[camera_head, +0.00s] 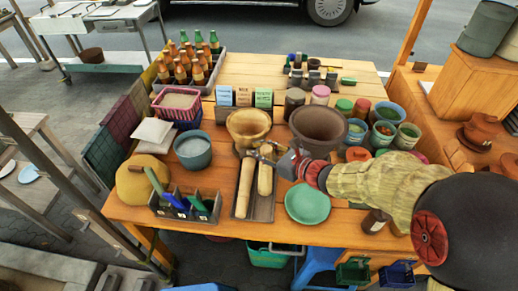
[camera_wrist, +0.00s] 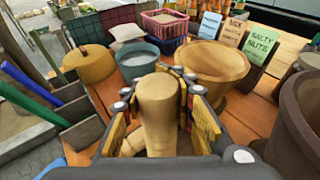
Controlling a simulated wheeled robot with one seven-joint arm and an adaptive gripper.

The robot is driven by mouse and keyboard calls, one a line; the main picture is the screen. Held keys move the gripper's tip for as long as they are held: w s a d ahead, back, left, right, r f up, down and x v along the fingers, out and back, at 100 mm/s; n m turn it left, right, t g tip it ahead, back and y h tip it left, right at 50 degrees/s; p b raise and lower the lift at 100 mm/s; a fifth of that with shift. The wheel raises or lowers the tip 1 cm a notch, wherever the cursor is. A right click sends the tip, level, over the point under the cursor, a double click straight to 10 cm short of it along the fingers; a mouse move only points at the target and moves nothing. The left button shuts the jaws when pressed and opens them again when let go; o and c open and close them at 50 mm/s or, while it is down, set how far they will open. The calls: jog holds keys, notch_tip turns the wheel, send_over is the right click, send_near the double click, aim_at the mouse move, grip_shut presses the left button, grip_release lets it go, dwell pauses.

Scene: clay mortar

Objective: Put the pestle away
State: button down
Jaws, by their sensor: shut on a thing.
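My gripper (camera_head: 266,152) is shut on a tan wooden pestle (camera_head: 265,180), with a finger on each side of its upper end. In the wrist view the pestle (camera_wrist: 158,112) stands between the fingers. In the head view it appears over the right part of a dark tray (camera_head: 257,213); I cannot tell whether it touches the tray. A second pestle (camera_head: 244,188) lies in the tray's left part. A tan clay mortar (camera_head: 248,122) stands behind the tray and also shows in the wrist view (camera_wrist: 213,62). A dark brown mortar (camera_head: 318,125) stands to its right.
A green plate (camera_head: 307,203) lies right of the tray. A divided holder (camera_head: 172,211) with blue and green-handled tools stands left. Small jars crowd the right side.

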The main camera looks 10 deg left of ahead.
jog(key=c, duration=1.4)
grip_release()
jog(key=shift+o, duration=0.3)
jog(key=v, duration=1.2)
